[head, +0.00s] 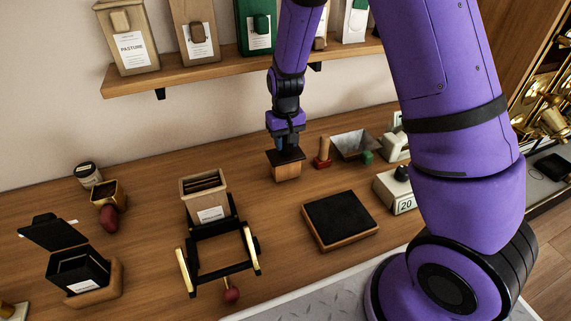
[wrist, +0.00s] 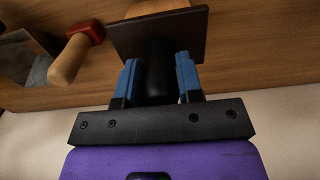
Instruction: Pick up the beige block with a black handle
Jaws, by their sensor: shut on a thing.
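The beige block (head: 287,173) has a dark flat top plate and sits under my gripper in the head view, on or just above the wooden counter; I cannot tell which. In the wrist view its dark plate (wrist: 188,34) and black handle (wrist: 158,80) show, with a little of the beige body beyond the plate. My gripper (head: 286,143) points down from above. Its blue fingers (wrist: 160,82) stand on both sides of the black handle and are shut on it.
A red-based stamp with a wooden handle (head: 323,150) stands close to the block's right, near a metal hopper (head: 353,145). A black-topped pad (head: 340,217) lies in front. A wooden card box (head: 205,189) stands to the left. A shelf (head: 240,66) with bags hangs behind.

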